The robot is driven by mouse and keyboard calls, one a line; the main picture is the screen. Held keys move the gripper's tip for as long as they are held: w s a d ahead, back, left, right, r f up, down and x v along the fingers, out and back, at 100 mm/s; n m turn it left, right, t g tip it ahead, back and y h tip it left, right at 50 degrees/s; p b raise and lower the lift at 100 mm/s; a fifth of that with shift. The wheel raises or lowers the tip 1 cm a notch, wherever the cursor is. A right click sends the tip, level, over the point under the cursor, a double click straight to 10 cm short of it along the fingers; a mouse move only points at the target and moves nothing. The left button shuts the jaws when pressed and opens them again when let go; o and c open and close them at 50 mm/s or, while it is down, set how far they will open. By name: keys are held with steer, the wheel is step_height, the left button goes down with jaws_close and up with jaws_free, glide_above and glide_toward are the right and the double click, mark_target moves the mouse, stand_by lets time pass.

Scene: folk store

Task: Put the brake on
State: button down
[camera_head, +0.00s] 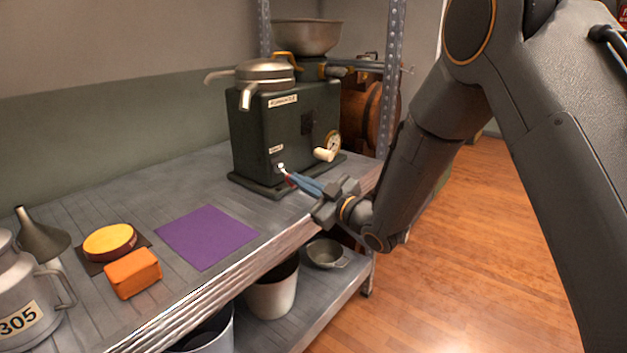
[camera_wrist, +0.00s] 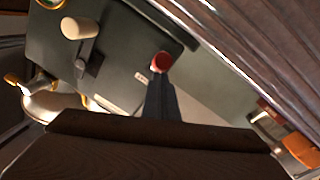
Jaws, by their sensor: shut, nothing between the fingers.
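A dark green box-shaped machine (camera_head: 270,135) with a metal spouted top stands on the grey shelf. A small lever with a pale end (camera_head: 281,167) and some red on it sticks out low on its front, beneath a small label. In the wrist view a round red knob (camera_wrist: 161,61) shows beside the label (camera_wrist: 140,77), and I take it to be this lever's knob. My gripper (camera_head: 291,180) is shut and empty, its blue-grey fingers pointing at the lever. In the wrist view the shut fingertips (camera_wrist: 161,80) overlap the knob's lower edge; I cannot tell whether they touch.
The machine's crank has a cream handle (camera_head: 325,154) just right of my fingers. A purple mat (camera_head: 207,236), orange block (camera_head: 133,273), yellow round (camera_head: 109,242), funnel (camera_head: 42,238) and milk can (camera_head: 20,300) lie left. A metal post (camera_head: 391,80) stands behind my arm.

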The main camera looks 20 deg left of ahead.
steer(key=shift+s+a+f, duration=0.1)
steer(key=shift+s+f, duration=0.05)
steer(key=shift+f, duration=0.3)
step_height(320, 180, up, 4)
steer(key=s+d+p, duration=0.1)
steer(key=s+p, duration=0.1)
steer(key=p, duration=0.1)
steer(key=f+v, duration=0.2)
steer(key=v, duration=0.8)
steer(key=shift+f, duration=0.2)
steer(key=shift+a, duration=0.15)
